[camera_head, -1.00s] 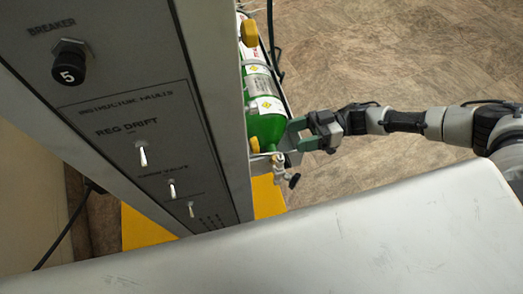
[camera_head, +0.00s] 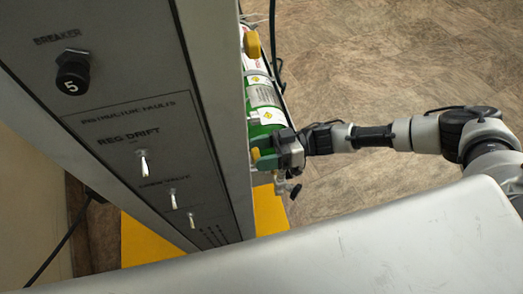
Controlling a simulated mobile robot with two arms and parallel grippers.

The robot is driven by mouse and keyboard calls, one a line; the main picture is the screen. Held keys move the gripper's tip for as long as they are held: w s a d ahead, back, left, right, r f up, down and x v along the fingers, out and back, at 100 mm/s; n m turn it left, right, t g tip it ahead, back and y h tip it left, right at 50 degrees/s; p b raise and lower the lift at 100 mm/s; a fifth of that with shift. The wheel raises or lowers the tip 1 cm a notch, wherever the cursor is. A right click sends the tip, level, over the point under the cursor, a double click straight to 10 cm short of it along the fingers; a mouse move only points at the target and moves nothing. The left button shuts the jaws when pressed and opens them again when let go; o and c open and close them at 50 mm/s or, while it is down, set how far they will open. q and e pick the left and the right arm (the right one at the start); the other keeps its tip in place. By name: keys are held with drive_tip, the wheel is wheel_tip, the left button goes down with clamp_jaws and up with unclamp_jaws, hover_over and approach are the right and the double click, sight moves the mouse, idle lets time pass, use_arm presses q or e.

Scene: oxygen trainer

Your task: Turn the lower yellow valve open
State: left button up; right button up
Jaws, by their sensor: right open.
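The lower yellow valve (camera_head: 255,154) shows as a small yellow piece at the side of the panel housing, near the bottom of the green cylinder (camera_head: 262,124). My right gripper (camera_head: 262,150) reaches in from the right with its jaws open. Its green fingertips lie on either side of the lower yellow valve in this view. Contact cannot be told, and the gripper hides much of the cylinder's lower end. An upper yellow valve (camera_head: 252,45) sits further up the same side. My left gripper is not in view.
The grey panel (camera_head: 110,60) with a breaker knob (camera_head: 72,75) and several toggle switches stands left of the cylinder. A black-knobbed fitting (camera_head: 293,190) is just below my right gripper. A pale surface crosses the bottom. Open floor (camera_head: 390,60) lies to the right.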

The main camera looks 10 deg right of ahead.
drive_tip(key=c, duration=0.9)
drive_tip(key=shift+c, duration=0.2)
drive_tip(key=shift+n, duration=0.3)
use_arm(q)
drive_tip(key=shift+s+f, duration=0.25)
use_arm(e)
drive_tip(key=shift+s+n, duration=0.1)
drive_tip(key=shift+n, duration=3)
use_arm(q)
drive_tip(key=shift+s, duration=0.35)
